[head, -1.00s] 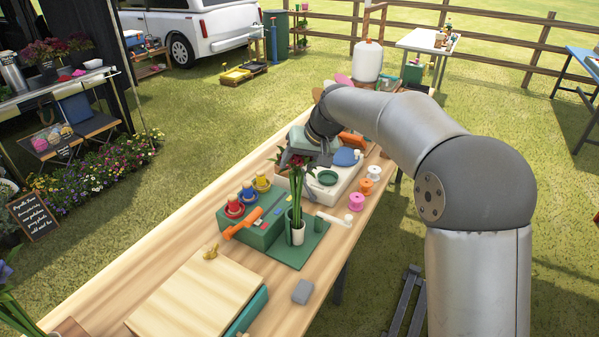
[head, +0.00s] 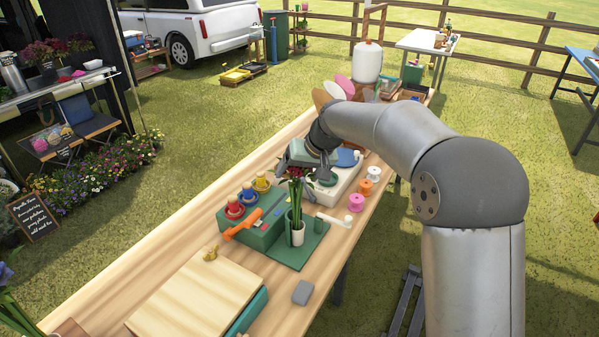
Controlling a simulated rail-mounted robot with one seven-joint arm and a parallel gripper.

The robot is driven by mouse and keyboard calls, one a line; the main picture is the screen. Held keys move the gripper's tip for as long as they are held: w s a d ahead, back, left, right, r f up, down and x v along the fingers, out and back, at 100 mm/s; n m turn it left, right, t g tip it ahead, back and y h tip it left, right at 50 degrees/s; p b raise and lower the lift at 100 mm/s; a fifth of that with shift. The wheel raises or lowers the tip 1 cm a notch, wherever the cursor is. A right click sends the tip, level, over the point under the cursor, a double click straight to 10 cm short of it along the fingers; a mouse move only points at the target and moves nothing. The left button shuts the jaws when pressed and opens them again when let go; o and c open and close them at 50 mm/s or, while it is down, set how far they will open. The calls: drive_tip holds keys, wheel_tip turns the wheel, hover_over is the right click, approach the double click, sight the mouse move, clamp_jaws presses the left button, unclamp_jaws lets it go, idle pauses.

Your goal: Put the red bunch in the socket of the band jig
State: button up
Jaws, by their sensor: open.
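The red bunch (head: 296,198) stands upright, its long green stems in the white cup-like socket (head: 298,236) of the green band jig (head: 289,258). Its small dark red heads are at the top, partly close behind or beside my gripper in the picture. My gripper (head: 318,178) is open, over the white tray area just behind and to the right of the bunch. It appears apart from the stems; its fingertips are small and partly hidden, so contact with the heads is hard to tell.
A green block with red, blue and yellow spools (head: 248,192) and an orange tool (head: 243,224) is left of the bunch. Pink (head: 356,202) and orange (head: 366,186) spools stand right. A wooden board (head: 195,297) and grey block (head: 302,293) lie nearer.

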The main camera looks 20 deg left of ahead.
drive_tip(key=b+v, duration=0.2)
drive_tip(key=v, duration=1)
drive_tip(key=s+d+f+m+h, duration=0.2)
drive_tip(key=s+d+f, duration=0.2)
drive_tip(key=s+d, duration=0.45)
drive_tip(key=s+d+f+m+h, duration=0.1)
drive_tip(key=s+d+f+h, duration=0.15)
drive_tip(key=s+d, duration=0.65)
drive_tip(key=s+d+f+m+g, duration=0.1)
drive_tip(key=s+d+f+m, duration=0.1)
drive_tip(key=s+d+f, duration=0.7)
drive_tip(key=s+d+h, duration=0.1)
drive_tip(key=s+d, duration=0.2)
drive_tip(key=s, duration=0.1)
drive_tip(key=shift+s+f+m, duration=0.15)
drive_tip(key=shift+s+m, duration=0.1)
drive_tip(key=shift+m, duration=0.05)
drive_tip(key=shift+d, duration=0.1)
